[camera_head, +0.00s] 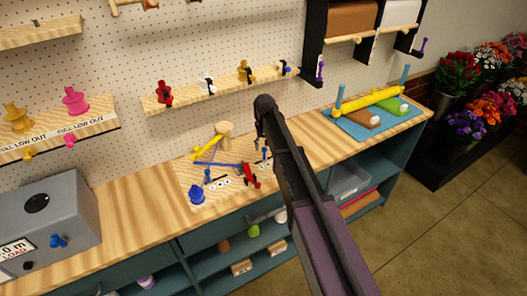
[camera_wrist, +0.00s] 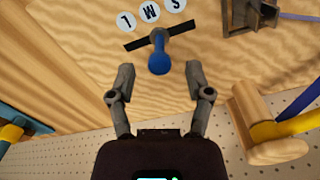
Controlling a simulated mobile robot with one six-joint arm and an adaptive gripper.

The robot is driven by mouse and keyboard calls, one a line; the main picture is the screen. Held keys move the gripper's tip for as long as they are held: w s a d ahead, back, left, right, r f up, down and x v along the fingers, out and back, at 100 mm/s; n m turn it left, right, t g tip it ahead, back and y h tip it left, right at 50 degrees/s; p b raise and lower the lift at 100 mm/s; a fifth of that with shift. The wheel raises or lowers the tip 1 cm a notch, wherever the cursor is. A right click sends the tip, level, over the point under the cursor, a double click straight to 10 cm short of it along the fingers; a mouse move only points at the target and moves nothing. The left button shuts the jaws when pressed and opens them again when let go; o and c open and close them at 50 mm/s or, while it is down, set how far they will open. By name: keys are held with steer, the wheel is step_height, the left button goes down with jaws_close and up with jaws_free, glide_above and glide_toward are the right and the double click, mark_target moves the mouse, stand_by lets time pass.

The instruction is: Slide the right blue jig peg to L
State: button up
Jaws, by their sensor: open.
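The right blue jig peg (camera_wrist: 159,58) stands in a dark slot (camera_wrist: 134,44) in the wooden jig board (camera_wrist: 75,75). In the wrist view the peg is near the slot's middle, nearest the M disc (camera_wrist: 150,12). The L disc (camera_wrist: 126,20) is to the left and the S disc (camera_wrist: 175,4) to the right; the letters are upside down. My gripper (camera_wrist: 160,75) is open, its fingers apart on either side, just short of the peg's knob and not touching it. In the head view my arm hides part of the board's right side.
A wooden post with a knob (camera_wrist: 278,150) and yellow and blue bars stands right of my fingers in the wrist view. In the head view, a red clamp-like piece (camera_head: 250,175) and another blue peg (camera_head: 207,175) are on the board. A grey box (camera_head: 45,225) stands left.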

steer(key=shift+f, duration=0.45)
jaws_close()
